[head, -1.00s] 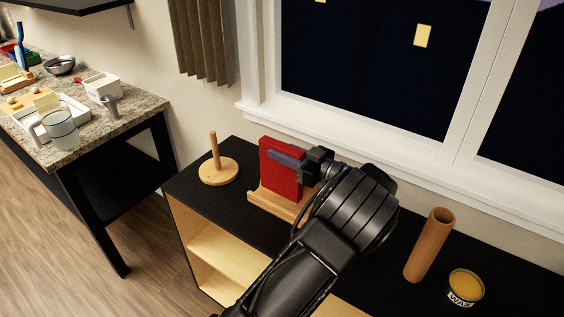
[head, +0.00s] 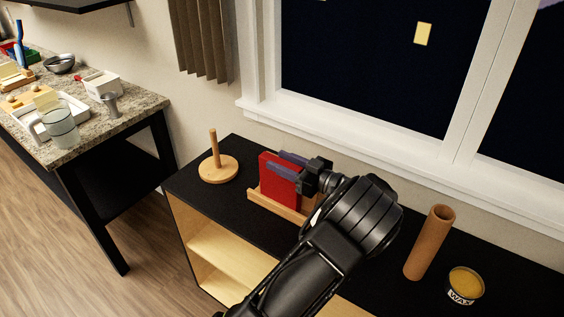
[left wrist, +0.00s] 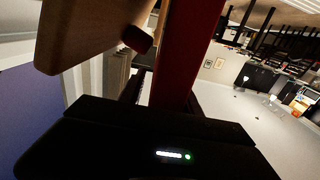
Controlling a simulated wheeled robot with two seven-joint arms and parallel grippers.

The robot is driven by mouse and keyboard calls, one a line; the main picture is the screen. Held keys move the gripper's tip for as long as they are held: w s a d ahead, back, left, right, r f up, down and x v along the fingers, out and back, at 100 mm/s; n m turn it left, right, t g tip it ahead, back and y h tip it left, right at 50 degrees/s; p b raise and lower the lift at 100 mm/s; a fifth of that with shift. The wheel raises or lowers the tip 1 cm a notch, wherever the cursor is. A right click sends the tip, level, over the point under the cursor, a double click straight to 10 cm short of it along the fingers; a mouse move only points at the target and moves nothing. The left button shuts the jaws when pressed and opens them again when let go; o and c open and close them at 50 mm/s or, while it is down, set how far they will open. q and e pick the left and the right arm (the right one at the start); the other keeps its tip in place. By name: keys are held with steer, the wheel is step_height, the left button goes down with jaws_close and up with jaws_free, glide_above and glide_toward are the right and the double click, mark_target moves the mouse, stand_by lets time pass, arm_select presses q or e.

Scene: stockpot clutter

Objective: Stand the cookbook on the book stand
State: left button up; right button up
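The red cookbook (head: 268,181) stands upright, slightly tilted, on the wooden book stand (head: 262,201), its lower edge behind the stand's front ledge. My left gripper (head: 289,164) is around the cookbook's upper part. In the left wrist view the cookbook (left wrist: 187,55) is a dark red strip, with part of the wooden stand (left wrist: 85,30) at upper left. My forearm hides the stand's right end. My right gripper is not in view.
On the black shelf top (head: 232,205), a wooden peg holder (head: 217,170) stands left of the stand. A brown tube (head: 430,243) and a wax tin (head: 465,285) stand at right. The window sill (head: 340,150) runs behind. A cluttered counter (head: 90,130) is at far left.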

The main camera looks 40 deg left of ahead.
arm_select(q)
steer(key=shift+o, duration=0.7)
steer(key=shift+d+r+p, duration=0.15)
steer(key=shift+r+p, duration=0.15)
steer(key=shift+r, duration=0.15)
steer(key=d+b, duration=0.1)
steer(key=d, duration=0.6)
steer(key=shift+b, duration=0.35)
steer(key=shift+d+f, duration=0.1)
steer(key=shift+f, duration=0.05)
steer(key=shift+r, duration=0.2)
